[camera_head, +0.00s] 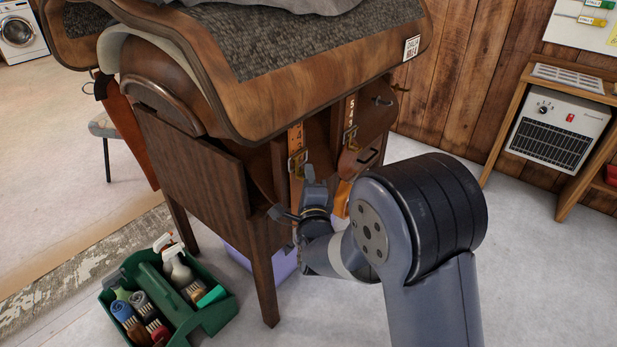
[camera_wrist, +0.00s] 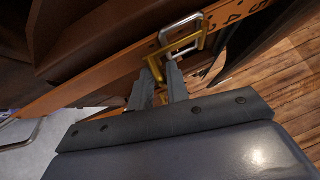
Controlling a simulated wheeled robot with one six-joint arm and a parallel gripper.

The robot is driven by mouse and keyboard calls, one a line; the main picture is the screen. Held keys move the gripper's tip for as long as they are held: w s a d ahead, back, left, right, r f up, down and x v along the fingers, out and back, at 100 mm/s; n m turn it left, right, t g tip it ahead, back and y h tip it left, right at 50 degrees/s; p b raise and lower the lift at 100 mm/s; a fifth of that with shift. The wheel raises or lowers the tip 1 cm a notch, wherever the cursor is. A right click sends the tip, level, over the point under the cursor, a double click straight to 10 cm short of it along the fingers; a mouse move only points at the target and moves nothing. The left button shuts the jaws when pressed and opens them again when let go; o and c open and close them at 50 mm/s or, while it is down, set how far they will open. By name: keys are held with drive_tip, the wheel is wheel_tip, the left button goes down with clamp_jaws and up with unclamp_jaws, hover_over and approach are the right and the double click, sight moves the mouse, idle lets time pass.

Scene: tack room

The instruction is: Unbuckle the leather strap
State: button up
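Two tan leather straps with punched holes and numbers hang below the saddle (camera_head: 200,70) in the head view. The left strap (camera_head: 295,140) has a brass buckle (camera_head: 297,163); the right strap (camera_head: 350,110) has its own buckle (camera_head: 349,136). My gripper (camera_head: 297,197) is at the left strap, just below its buckle. In the wrist view the strap (camera_wrist: 105,75) runs diagonally with the buckle (camera_wrist: 182,38) beyond the fingertips. My gripper (camera_wrist: 161,68) shows a gap between its fingers, with a brass-coloured part seen there. Whether the fingers touch it is unclear.
A dark wooden stand (camera_head: 190,160) carries the saddle; its front leg is close to my arm. A green grooming caddy (camera_head: 185,310) and a partly hidden purple container (camera_head: 275,262) are on the floor. A heater (camera_head: 553,130) sits on a shelf at right. Floor at lower right is clear.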

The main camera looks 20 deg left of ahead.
drive_tip(key=shift+r, duration=0.2)
clamp_jaws()
drive_tip(key=shift+r, duration=0.1)
drive_tip(key=shift+r, duration=0.1)
